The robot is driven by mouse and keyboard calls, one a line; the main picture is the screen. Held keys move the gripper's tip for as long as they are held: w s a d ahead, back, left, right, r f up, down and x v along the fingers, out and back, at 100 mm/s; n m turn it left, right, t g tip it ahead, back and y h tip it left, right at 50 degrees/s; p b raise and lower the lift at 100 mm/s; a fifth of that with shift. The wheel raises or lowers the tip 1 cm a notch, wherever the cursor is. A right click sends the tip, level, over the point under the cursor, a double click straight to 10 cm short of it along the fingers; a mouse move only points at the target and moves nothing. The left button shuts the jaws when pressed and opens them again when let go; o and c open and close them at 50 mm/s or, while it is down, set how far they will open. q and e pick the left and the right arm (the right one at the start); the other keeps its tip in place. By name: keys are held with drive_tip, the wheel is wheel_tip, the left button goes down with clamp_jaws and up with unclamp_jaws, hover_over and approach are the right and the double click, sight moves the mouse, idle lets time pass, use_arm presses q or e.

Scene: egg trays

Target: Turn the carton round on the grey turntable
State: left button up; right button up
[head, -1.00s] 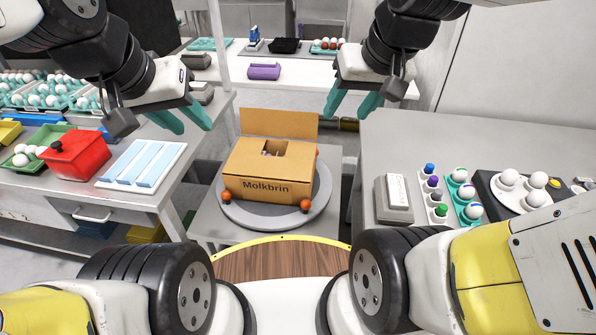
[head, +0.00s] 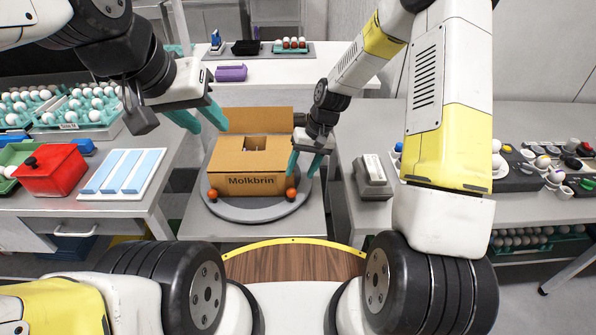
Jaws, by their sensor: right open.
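The brown carton (head: 252,187) sits on the round grey turntable (head: 256,214), its "Molkbrin" face towards me and its lid flap raised at the back. Orange knobs stand on the turntable at the carton's front left (head: 213,194) and front right (head: 291,194) corners. My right gripper (head: 303,172) is open with teal fingers pointing down at the carton's right side, above the front right knob. I cannot tell whether it touches the carton. My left gripper (head: 211,129) is open and empty, up and left of the carton. The right rear of the turntable is hidden behind my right gripper.
A left table holds a red lidded box (head: 52,172), a white tray with blue bars (head: 98,191) and egg trays. A grey device (head: 372,178) stands on the right table, close to the turntable. A purple holder (head: 231,73) lies on the back table.

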sight(293, 190)
drive_tip(key=x, duration=0.8)
drive_tip(key=shift+s+f, duration=0.1)
drive_tip(key=shift+f, duration=0.2)
drive_tip(key=shift+c, duration=0.4)
clamp_jaws()
idle(0.8)
